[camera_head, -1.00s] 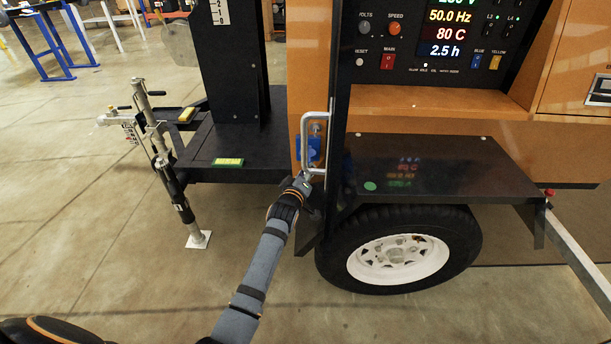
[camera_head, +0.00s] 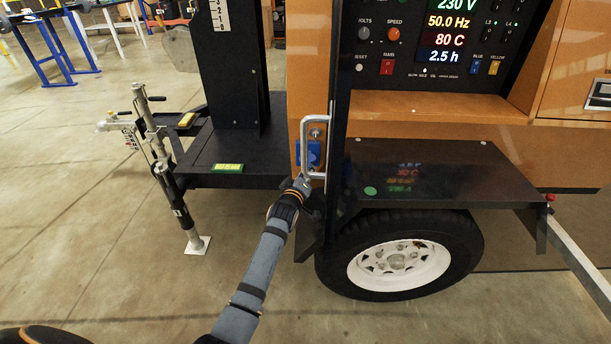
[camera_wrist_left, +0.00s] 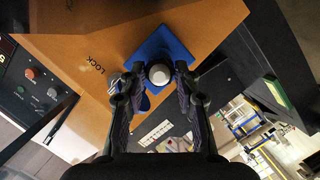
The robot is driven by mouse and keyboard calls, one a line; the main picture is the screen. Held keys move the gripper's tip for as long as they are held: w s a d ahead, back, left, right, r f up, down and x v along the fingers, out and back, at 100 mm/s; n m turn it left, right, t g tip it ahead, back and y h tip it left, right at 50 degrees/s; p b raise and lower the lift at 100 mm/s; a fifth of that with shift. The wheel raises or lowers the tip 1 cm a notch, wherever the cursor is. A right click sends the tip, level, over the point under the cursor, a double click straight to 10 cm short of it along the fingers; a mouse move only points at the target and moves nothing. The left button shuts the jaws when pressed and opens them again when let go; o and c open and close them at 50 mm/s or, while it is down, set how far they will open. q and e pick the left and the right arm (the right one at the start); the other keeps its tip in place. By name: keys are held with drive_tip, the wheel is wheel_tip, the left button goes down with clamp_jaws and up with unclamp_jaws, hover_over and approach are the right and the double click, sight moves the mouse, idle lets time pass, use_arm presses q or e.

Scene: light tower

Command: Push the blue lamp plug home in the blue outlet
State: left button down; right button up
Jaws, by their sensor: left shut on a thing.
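My left gripper (camera_head: 303,184) is just below the outlet, by the handle's lower end. In the left wrist view my left gripper (camera_wrist_left: 158,74) is shut on a pale grey round-ended piece (camera_wrist_left: 160,75), which I take to be the blue lamp plug. It lies in front of the blue plate. How deep it sits is hidden. A further blue part shows behind the left finger. My right gripper is not in view.
The white handle (camera_head: 328,147) stands out close beside my left gripper. A dark shelf (camera_head: 440,173) over a wheel (camera_head: 398,264) is at the right. The black mast base (camera_head: 228,145) is at the left. The floor (camera_head: 120,250) at the front left is clear.

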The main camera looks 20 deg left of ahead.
use_arm(q)
drive_tip(key=shift+w, duration=0.1)
idle(0.6)
drive_tip(key=c, duration=0.9)
unclamp_jaws()
